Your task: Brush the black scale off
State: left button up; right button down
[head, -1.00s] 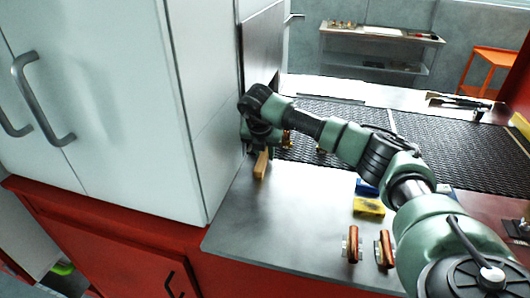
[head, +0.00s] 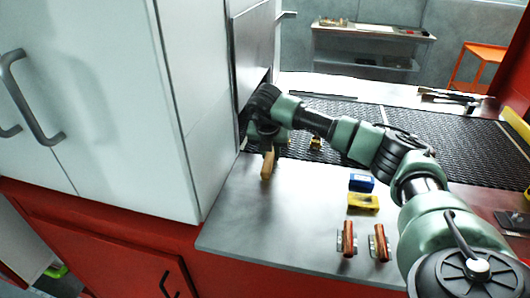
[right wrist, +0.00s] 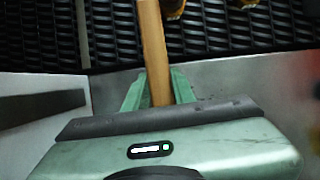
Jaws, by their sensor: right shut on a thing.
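My right gripper (head: 267,138) is at the near left edge of the dark mesh belt (head: 455,140), close to the white cabinet. It is shut on a wooden handle (head: 267,166), which also shows between the green fingers in the right wrist view (right wrist: 153,45). The handle's far end is cut off there, so I cannot see any bristles. Brass-coloured pieces lie on the belt, one (head: 315,143) just right of the gripper. Two show at the top of the right wrist view, one (right wrist: 173,8) beside the handle. I cannot make out black scale on them. My left gripper is not in view.
The white cabinet (head: 95,110) walls off the left. On the grey metal table (head: 240,215) are a blue block (head: 361,182), a yellow block (head: 363,203) and two red-brown handled items (head: 347,240). The table's front left is bare. Long dark tools (head: 450,98) lie beyond the belt.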

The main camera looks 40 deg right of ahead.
aim_at(298, 159)
jog(key=shift+s+d, duration=1.4)
jog(key=shift+s, duration=0.2)
jog(key=shift+s+d+f+b, duration=0.1)
jog(key=shift+s+d+b, duration=0.4)
jog(key=shift+s+d, duration=0.25)
jog(key=shift+s+d+f+b, duration=0.1)
jog(key=shift+s+d+b, duration=0.4)
jog(key=shift+s, duration=0.3)
jog(key=shift+w+d+r, duration=0.15)
jog(key=shift+w+d, duration=0.15)
jog(key=shift+d, duration=0.05)
jog(key=shift+w+a, duration=0.1)
jog(key=shift+w, duration=0.25)
jog(key=shift+w+a, duration=1.5)
jog(key=shift+w, duration=0.2)
jog(key=shift+w+a, duration=1.15)
jog(key=shift+w, duration=0.15)
jog(key=shift+w+a, duration=1.1)
jog(key=shift+w, duration=0.2)
jog(key=shift+w+d, duration=0.35)
jog(key=shift+s+d, duration=1.4)
jog(key=shift+s, duration=0.1)
jog(key=shift+s+d+b, duration=0.35)
jog(key=shift+s+d, duration=0.95)
jog(key=shift+s, duration=0.25)
jog(key=shift+s+d+b, duration=0.55)
jog(key=shift+s+d, duration=0.75)
jog(key=shift+s, duration=0.2)
